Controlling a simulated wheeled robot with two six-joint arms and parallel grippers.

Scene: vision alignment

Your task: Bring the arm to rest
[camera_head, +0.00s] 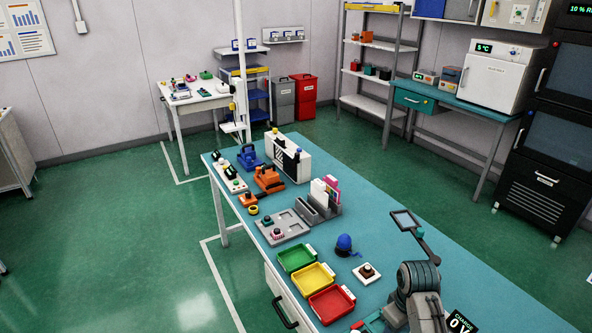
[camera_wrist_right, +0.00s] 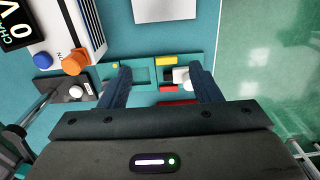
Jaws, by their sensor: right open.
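My right gripper (camera_wrist_right: 160,80) shows in the right wrist view with its two dark fingers spread apart. Nothing is gripped between them. Below the fingers is a teal fixture (camera_wrist_right: 140,62) with a recess, small yellow and red blocks, and a white piece near the right finger. I cannot tell whether the fingers touch it. In the head view, a dark grey jointed arm (camera_head: 418,278) stands at the lower right over the bench; its gripper cannot be made out there. My left gripper is in neither view.
In the wrist view, this unit has orange (camera_wrist_right: 75,62) and blue knobs left of the fingers. Green floor surrounds the bench.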

